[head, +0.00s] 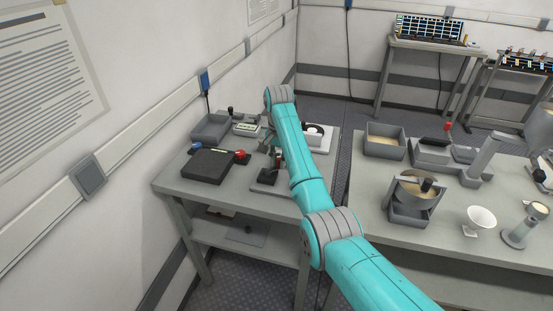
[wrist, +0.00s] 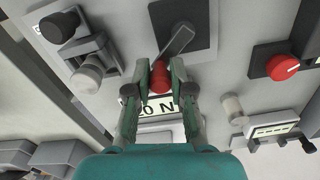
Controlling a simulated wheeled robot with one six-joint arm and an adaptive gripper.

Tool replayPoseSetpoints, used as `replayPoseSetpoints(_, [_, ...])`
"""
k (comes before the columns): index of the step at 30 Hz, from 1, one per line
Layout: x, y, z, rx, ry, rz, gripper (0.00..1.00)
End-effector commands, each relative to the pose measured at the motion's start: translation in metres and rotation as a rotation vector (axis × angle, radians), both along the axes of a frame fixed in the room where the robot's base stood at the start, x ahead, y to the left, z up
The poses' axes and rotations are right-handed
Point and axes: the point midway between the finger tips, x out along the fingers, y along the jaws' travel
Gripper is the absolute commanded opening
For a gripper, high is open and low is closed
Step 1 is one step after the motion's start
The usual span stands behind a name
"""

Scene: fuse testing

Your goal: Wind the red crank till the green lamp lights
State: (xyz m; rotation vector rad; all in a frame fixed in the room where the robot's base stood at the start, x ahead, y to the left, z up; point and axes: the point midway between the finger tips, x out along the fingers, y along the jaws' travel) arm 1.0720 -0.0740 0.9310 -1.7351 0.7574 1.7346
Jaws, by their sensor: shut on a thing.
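The red crank handle (wrist: 160,80) sits on the end of a grey crank arm (wrist: 180,40), mounted on a dark square plate (wrist: 205,18). My gripper (wrist: 160,70) is shut on the red handle, with one finger on each side of it. In the head view, my gripper (head: 276,152) reaches down over the left table, and my arm partly hides the crank there. I cannot make out a lit green lamp in either view.
A black box (head: 211,165) with a red knob (head: 240,154) stands left of my gripper. A grey tray (head: 209,128) is behind it. A small display device (wrist: 275,130) and a clear cylinder (wrist: 233,110) are close by. The right table (head: 450,225) holds several objects.

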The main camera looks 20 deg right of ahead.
Motion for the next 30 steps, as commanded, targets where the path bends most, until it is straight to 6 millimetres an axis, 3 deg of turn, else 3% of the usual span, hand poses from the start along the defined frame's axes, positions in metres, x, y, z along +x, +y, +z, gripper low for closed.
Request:
replayPoseSetpoints(15, [-0.017, 0.002, -0.001, -0.001, 0.001, -0.419, 0.0])
replayPoseSetpoints(30, [-0.022, 0.005, 0.0, 0.0, 0.001, -0.562, 0.0])
